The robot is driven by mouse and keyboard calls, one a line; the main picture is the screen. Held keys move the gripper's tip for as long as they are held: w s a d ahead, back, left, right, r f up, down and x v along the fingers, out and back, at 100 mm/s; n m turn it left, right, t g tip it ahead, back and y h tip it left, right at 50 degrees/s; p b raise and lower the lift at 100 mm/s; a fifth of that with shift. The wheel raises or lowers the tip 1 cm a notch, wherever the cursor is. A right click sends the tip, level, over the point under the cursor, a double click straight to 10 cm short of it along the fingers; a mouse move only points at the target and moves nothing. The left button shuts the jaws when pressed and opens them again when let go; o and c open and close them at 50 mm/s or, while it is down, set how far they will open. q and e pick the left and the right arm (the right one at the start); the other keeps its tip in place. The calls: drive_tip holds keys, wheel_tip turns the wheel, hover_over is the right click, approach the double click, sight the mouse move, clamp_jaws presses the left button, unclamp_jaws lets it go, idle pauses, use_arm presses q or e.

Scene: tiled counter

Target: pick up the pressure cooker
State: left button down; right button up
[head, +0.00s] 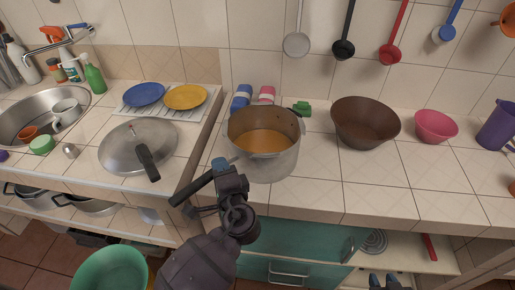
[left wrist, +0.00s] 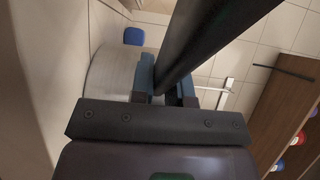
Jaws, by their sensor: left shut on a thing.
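The pressure cooker (head: 277,166) is an open grey metal pot with orange-brown liquid inside, upright on the counter near its front edge. Its long black handle (head: 190,188) points toward the front left. My left gripper (head: 222,172) is shut on this handle beside the pot. In the left wrist view, the fingers (left wrist: 165,82) are on either side of the black handle (left wrist: 205,40), with the pale pot wall (left wrist: 108,75) behind. The round metal lid (head: 125,140), with its own black handle, lies on the counter to the left.
A brown bowl (head: 365,130) and a pink bowl (head: 435,128) stand right of the pot. Blue and pink packets and a green item (head: 301,108) are behind it. A rack with blue and yellow plates (head: 185,97) is at left. Utensils hang above. The right front counter is clear.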

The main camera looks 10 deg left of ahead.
drive_tip(key=shift+w, duration=0.1)
idle(0.3)
drive_tip(key=shift+w+r, duration=0.15)
drive_tip(key=shift+w, duration=0.15)
drive_tip(key=shift+a, duration=0.1)
use_arm(q)
drive_tip(key=shift+f, duration=0.1)
use_arm(e)
drive_tip(key=shift+s, duration=0.15)
use_arm(q)
drive_tip(key=shift+r, duration=0.25)
use_arm(e)
drive_tip(key=shift+s+f, duration=0.2)
drive_tip(key=shift+s, duration=0.15)
